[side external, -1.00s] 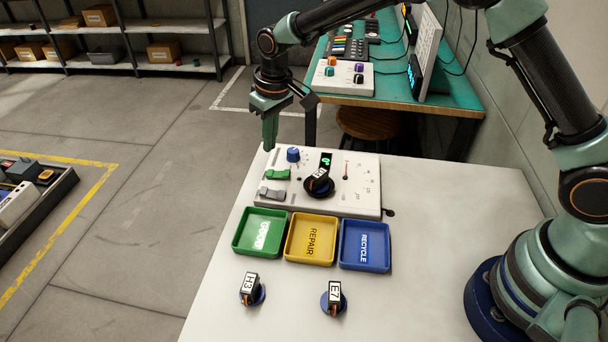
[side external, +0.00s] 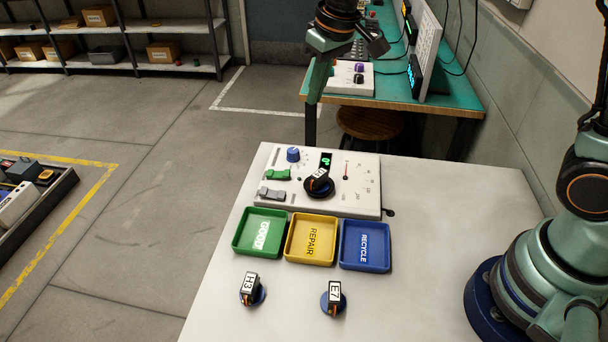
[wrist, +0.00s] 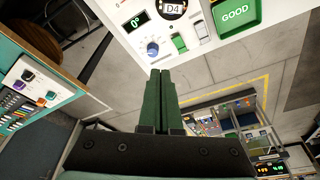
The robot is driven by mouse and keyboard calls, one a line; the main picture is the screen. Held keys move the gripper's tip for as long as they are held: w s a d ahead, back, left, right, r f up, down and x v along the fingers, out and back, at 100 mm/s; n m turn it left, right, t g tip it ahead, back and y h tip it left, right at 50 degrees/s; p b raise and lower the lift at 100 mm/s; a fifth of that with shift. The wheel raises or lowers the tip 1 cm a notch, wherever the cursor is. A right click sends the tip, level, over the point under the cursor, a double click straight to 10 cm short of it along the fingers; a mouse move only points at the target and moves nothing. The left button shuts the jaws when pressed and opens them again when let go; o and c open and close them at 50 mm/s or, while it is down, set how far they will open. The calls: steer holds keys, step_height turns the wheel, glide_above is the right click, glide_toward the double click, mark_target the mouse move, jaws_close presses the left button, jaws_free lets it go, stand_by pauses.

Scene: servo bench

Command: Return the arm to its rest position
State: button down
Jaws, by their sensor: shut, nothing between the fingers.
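My gripper (side external: 314,99) is raised above and beyond the far edge of the white bench, clear of everything on it. In the wrist view its two green fingers (wrist: 167,76) are together with nothing between them. A dark servo (side external: 318,181) sits on the round black mount of the white test panel (side external: 350,202). Its label reads D4 in the wrist view (wrist: 173,8). Servos H3 (side external: 249,289) and E7 (side external: 334,297) stand on blue round bases at the front.
The green GOOD tray (side external: 240,250), yellow REPAIR tray (side external: 293,259) and blue RECYCLE tray (side external: 347,262) look empty. The panel display (side external: 326,159) is lit. A teal workbench (side external: 450,94) and brown stool (side external: 373,124) stand behind.

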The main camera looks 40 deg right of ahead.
steer(key=s+d+r+m+t, duration=0.1)
steer(key=s+d, duration=0.3)
steer(key=s, duration=0.4)
steer(key=s+d+r+m+t, duration=0.1)
steer(key=s+d+r, duration=0.1)
steer(key=s+d, duration=0.3)
steer(key=s, duration=0.3)
steer(key=shift+s+d+r+t+h, duration=0.15)
steer(key=shift+s+r+t+h, duration=0.15)
steer(key=shift+s, duration=0.1)
